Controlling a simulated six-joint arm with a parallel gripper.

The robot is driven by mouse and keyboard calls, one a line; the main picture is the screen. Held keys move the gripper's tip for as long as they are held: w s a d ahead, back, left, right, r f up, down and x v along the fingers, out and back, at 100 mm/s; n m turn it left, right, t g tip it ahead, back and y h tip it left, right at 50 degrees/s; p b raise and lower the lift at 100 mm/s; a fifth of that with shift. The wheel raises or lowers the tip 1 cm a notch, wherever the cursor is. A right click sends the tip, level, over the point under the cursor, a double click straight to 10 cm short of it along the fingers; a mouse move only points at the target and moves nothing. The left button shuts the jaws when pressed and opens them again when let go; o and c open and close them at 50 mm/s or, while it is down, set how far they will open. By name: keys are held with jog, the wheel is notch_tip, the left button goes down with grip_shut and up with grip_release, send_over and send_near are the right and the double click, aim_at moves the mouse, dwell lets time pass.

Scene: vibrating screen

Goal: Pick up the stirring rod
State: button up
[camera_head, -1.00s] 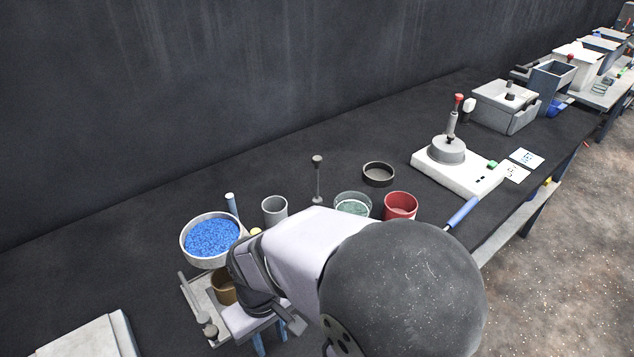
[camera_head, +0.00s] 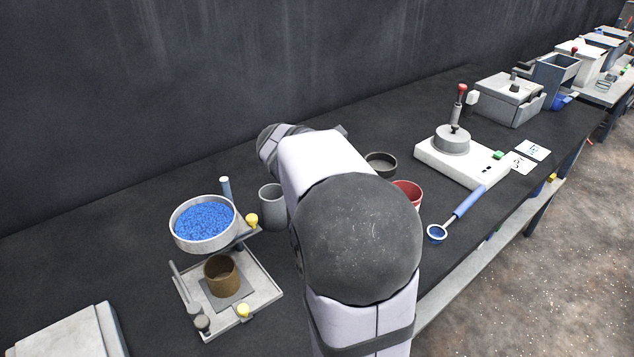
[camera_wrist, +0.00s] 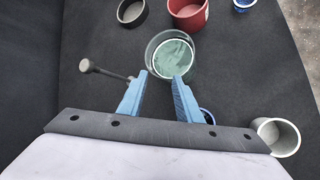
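A red cup (camera_wrist: 187,17) and a dark ring dish (camera_wrist: 131,12) stand beyond the beaker. A sieve of blue grains (camera_head: 204,223) stands left; a blue-handled scoop (camera_head: 464,204) lies right.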

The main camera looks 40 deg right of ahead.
jog(key=w+d+f+n+t+b, duration=0.1)
jog(key=w+n+t+b, duration=0.2)
jog(key=b, duration=1.2)
jog(key=w+d+f+n+t+h+b, duration=0.1)
jog(key=w+n+t+b, duration=0.3)
jog(key=n+t+b, duration=0.6)
jog(key=shift+d+n+b, duration=0.4)
jog(key=shift+n+b, duration=1.1)
jog(key=shift+b, duration=1.5)
jog(key=shift+w+r, duration=0.1)
jog(key=shift+x, duration=3.75)
jog(key=shift+d, duration=0.1)
grip_shut()
